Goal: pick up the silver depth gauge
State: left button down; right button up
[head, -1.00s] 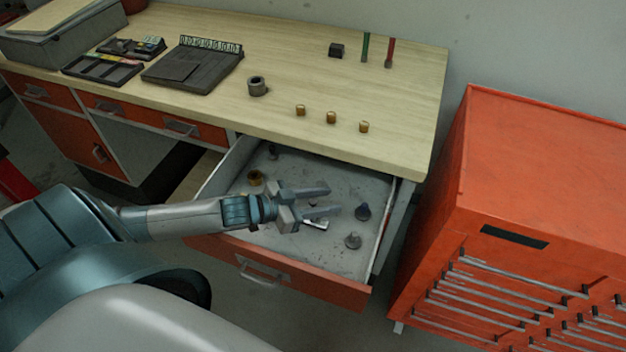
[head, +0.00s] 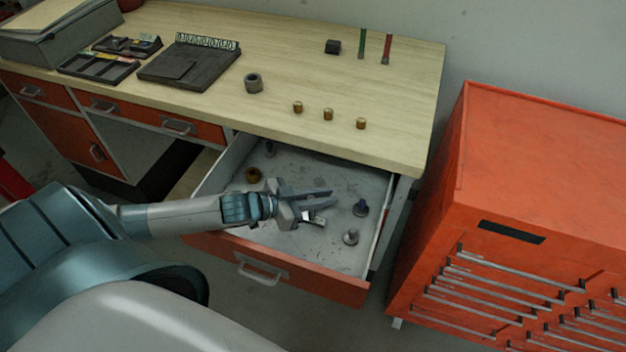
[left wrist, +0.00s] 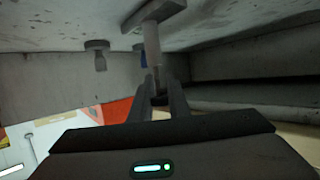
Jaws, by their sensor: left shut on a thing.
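The silver depth gauge (head: 313,218) is in the open drawer (head: 345,260), at the fingers of my left gripper (head: 320,197). In the left wrist view it is a T-shaped grey piece, a stem with a flat crossbar (left wrist: 152,38). The two fingers (left wrist: 158,92) are shut on the end of its stem. The fingers hide part of the gauge in the head view. Whether it is clear of the drawer floor I cannot tell. My right gripper is not in view.
The wooden worktop (head: 400,100) overhangs the drawer's back. An orange cabinet (head: 530,170) stands to the right.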

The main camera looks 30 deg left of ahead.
pick_arm(q)
jog(key=shift+r, duration=0.1)
